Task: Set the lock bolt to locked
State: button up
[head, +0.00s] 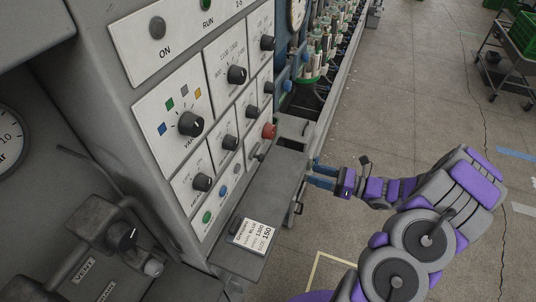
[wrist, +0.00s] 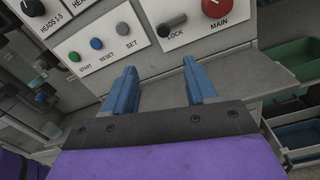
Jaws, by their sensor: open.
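The lock bolt (wrist: 172,24) is a dark horizontal cylinder above the LOCK label on the white control panel in the wrist view. In the head view it is small and dark (head: 259,152), below the red MAIN knob (head: 268,131). That red knob (wrist: 215,7) also shows right of the bolt in the wrist view. My gripper (wrist: 160,68) is open and empty, with blue fingers pointing at the panel, just below the bolt and apart from it. In the head view my gripper (head: 318,172) is right of the panel, beside the grey ledge. Which bolt position is locked cannot be told.
The grey ledge (head: 275,190) juts out below the panel and bears a label card (head: 254,235). START (wrist: 85,68), RESET (wrist: 96,43) and SET (wrist: 131,30) buttons are left of the bolt. Green bins (wrist: 296,60) stand at right. Floor right of the machine is open.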

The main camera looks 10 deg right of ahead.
aim_at(264, 157)
jog(key=b+x, duration=0.2)
jog(key=x, duration=1.5)
jog(key=shift+w+f, duration=0.25)
jog(key=shift+w, duration=0.05)
jog(key=shift+d, duration=0.1)
jog(key=shift+c, duration=0.3)
grip_shut()
